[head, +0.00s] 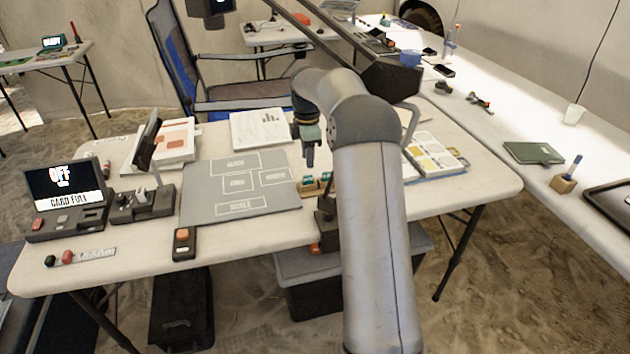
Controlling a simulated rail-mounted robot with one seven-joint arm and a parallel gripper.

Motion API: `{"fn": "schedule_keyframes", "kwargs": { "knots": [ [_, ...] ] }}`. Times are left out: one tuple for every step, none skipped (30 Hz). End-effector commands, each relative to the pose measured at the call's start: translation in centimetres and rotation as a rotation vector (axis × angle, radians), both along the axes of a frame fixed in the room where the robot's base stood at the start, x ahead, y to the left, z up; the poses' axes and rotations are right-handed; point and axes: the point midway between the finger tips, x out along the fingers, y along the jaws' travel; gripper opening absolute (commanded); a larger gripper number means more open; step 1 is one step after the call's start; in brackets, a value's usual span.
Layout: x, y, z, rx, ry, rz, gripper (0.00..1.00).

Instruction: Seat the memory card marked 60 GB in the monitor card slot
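The monitor (66,182) stands at the left end of the near table. Its screen reads "OFF", with a "CARD FULL" strip below. I cannot make out the card slot on it. A small wooden holder (316,188) with teal pieces (308,181) sits right of the grey mat, partly behind my arm. The pieces may be memory cards, but no 60 GB marking is legible. My gripper (310,163) points down above the table, just behind and above the holder. Its fingers are seen edge-on and look close together, so I cannot tell open from shut. I see nothing held.
The grey labelled mat (240,188) lies mid-table. A black device (140,203) with a tilted screen stands beside the monitor. A dark handheld (184,244) lies at the front edge. A compartment box (434,155) is right of my arm. An overhead dark beam (345,40) crosses behind.

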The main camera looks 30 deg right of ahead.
Motion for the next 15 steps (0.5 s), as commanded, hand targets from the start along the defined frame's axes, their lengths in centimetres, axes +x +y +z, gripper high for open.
{"fn": "schedule_keyframes", "kwargs": {
  "knots": [
    [0.1,-0.1,-0.6,0.001,0.002,0.007,0.34],
    [0.1,-0.1,-0.8,0.001,0.002,0.008,0.34],
    [0.1,-0.1,-1.1,0.001,0.002,0.009,0.34],
    [0.1,-0.1,-1.4,0.001,0.001,0.008,0.34],
    [0.1,-0.1,-1.6,0.001,0.0,0.008,0.34],
    [0.1,-0.1,-2.1,0.001,0.001,0.007,0.34],
    [0.0,0.0,-2.6,0.001,0.002,0.007,0.34],
    [0.0,0.0,-3.1,0.002,0.003,0.007,0.34],
    [0.0,0.0,-3.9,0.002,0.003,0.007,0.34],
    [0.0,0.0,-4.4,0.002,0.003,0.007,0.34],
    [0.0,0.0,-4.9,0.002,0.003,0.006,0.34],
    [0.0,0.0,-5.5,0.001,0.002,0.006,0.34],
    [0.0,0.0,-5.9,0.001,0.002,0.006,0.34],
    [0.1,0.0,-6.2,0.0,0.001,0.006,0.34],
    [0.1,0.0,-6.6,0.0,0.0,0.005,0.34]
  ]
}}
